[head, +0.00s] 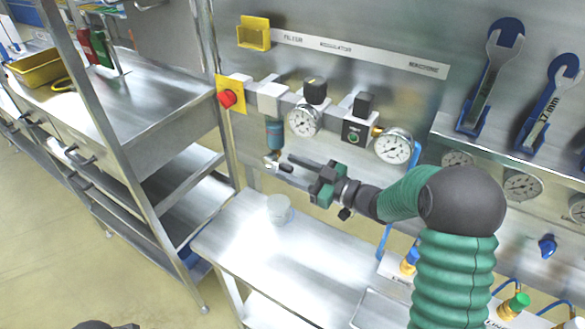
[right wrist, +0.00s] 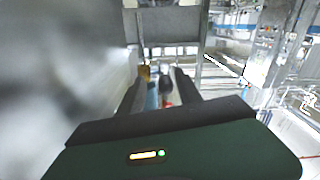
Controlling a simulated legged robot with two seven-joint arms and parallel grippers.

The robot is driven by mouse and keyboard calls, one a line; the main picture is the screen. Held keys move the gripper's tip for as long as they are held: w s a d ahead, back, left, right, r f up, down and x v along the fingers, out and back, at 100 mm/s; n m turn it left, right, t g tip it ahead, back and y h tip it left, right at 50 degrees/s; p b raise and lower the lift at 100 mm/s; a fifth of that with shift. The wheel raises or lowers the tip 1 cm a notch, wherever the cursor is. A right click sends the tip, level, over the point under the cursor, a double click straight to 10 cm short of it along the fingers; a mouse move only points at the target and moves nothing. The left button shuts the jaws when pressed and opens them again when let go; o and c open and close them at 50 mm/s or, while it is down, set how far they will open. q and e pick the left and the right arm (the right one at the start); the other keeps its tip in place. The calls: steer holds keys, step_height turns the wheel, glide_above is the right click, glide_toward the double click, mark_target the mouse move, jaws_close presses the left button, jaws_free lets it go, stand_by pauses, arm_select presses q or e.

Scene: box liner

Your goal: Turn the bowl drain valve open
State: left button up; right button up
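The filter bowl (head: 275,134) is a blue-tinted cylinder hanging under the first block of the air line in the head view. Its small metallic drain valve (head: 271,162) is at the bottom. My right gripper (head: 286,162) comes in from the right at valve height, its dark fingers apart and their tips close to the valve. I cannot tell whether they touch it. In the right wrist view the open fingers (right wrist: 158,88) have a gap, with the blue bowl (right wrist: 152,96) seen between them.
A translucent cup (head: 280,209) stands on the metal bench (head: 240,240) below the valve. A red knob (head: 227,98), gauges (head: 304,121) and a regulator (head: 357,131) line the panel. Wrenches (head: 490,75) hang at right. A steel shelf cart (head: 160,105) stands at left.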

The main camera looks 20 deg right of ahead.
steer(key=shift+a+r, duration=0.1)
steer(key=shift+a, duration=0.5)
jaws_close()
steer(key=shift+d, duration=0.1)
steer(key=shift+d, duration=0.1)
stand_by(0.5)
